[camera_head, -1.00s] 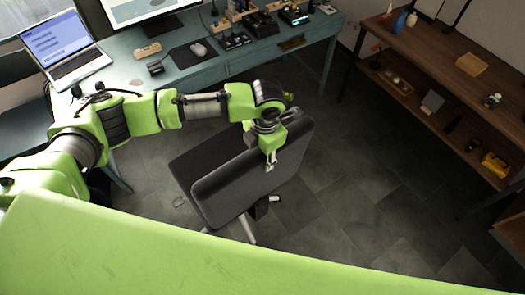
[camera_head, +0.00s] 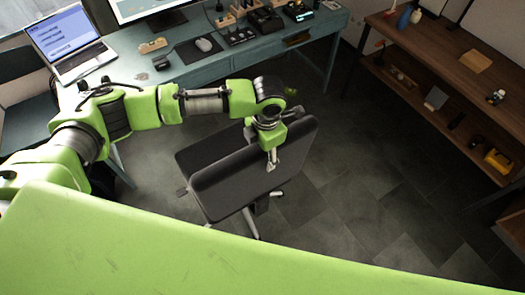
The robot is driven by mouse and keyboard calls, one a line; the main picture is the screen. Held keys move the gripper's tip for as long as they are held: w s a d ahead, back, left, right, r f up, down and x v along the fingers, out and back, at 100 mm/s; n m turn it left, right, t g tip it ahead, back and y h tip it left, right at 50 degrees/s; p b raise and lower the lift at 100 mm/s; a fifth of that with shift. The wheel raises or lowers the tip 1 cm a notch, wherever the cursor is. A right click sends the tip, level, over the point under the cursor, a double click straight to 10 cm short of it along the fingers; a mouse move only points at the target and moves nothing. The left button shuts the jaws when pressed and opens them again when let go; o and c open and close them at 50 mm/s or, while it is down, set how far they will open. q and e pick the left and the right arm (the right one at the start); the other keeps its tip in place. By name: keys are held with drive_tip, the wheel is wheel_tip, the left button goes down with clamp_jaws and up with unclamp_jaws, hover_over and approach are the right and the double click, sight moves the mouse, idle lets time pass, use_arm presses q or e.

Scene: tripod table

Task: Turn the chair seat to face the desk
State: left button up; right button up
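The dark grey office chair stands on the floor in front of the desk. Its backrest (camera_head: 240,180) is turned toward me and its seat (camera_head: 205,150) lies behind it, toward the desk (camera_head: 225,68). My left gripper (camera_head: 271,163) points down at the right part of the backrest's near face, at or very near its upper edge. Whether its fingers are open or closed on the backrest is too small to tell. My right gripper does not show.
A laptop (camera_head: 70,45), a monitor, a mouse (camera_head: 203,44) and small devices lie on the desk. A brown wooden shelf (camera_head: 430,60) stands at the right. The tiled floor (camera_head: 350,190) between chair and shelf is clear.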

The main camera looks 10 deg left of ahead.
use_arm(q)
drive_tip(key=r, duration=1.2)
drive_tip(key=shift+s+d, duration=0.4)
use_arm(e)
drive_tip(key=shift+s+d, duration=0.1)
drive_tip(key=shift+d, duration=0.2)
use_arm(q)
drive_tip(key=shift+f, duration=0.1)
